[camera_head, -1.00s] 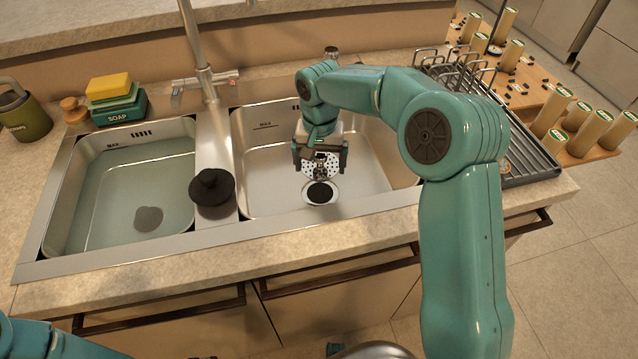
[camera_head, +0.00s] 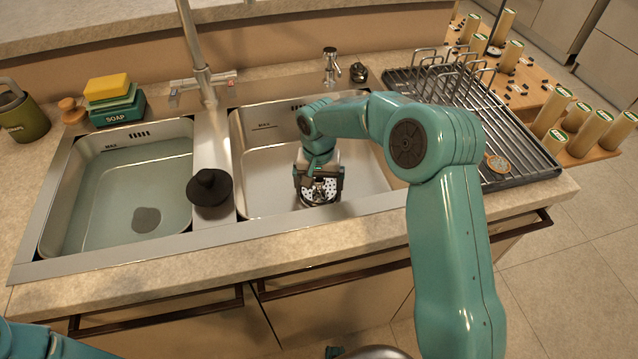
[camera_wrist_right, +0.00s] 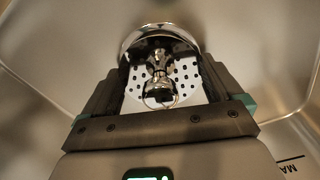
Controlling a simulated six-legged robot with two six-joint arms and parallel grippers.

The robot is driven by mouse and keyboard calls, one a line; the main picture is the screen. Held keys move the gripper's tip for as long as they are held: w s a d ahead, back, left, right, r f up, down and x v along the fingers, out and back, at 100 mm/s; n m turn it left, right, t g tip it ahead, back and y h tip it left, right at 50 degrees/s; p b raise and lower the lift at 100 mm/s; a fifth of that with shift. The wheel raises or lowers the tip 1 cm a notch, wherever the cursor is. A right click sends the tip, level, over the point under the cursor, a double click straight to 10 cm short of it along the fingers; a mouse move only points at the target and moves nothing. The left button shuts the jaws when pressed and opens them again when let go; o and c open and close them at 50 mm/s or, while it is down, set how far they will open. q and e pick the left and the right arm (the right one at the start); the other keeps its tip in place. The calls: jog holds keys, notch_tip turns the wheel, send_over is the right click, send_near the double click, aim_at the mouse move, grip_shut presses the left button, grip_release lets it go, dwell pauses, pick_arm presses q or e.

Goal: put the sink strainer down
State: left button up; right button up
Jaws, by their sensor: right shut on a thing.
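The sink strainer (camera_head: 320,188) is a shiny metal disc with small holes and a central knob. It is in my right gripper (camera_head: 319,186), low inside the right sink basin, over the drain spot. In the right wrist view the strainer (camera_wrist_right: 163,72) sits between the two fingers of my right gripper (camera_wrist_right: 160,95), with its knob toward the camera. The drain opening is hidden beneath the strainer and gripper. I cannot tell whether the strainer touches the basin floor. Only a piece of my left arm shows at the bottom left; its gripper is out of view.
The left basin (camera_head: 120,190) holds water. Soap and sponge (camera_head: 113,100) are at the back left. A drying rack (camera_head: 520,165) lies to the right. The right basin (camera_head: 265,165) is otherwise empty.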

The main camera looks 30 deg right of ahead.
aim_at(318, 179)
jog(key=shift+f, duration=0.35)
jog(key=o, duration=0.7)
jog(key=shift+r, duration=0.1)
jog(key=shift+r, duration=0.3)
notch_tip(318, 179, up, 12)
jog(key=shift+r+p, duration=0.25)
jog(key=shift+p, duration=0.45)
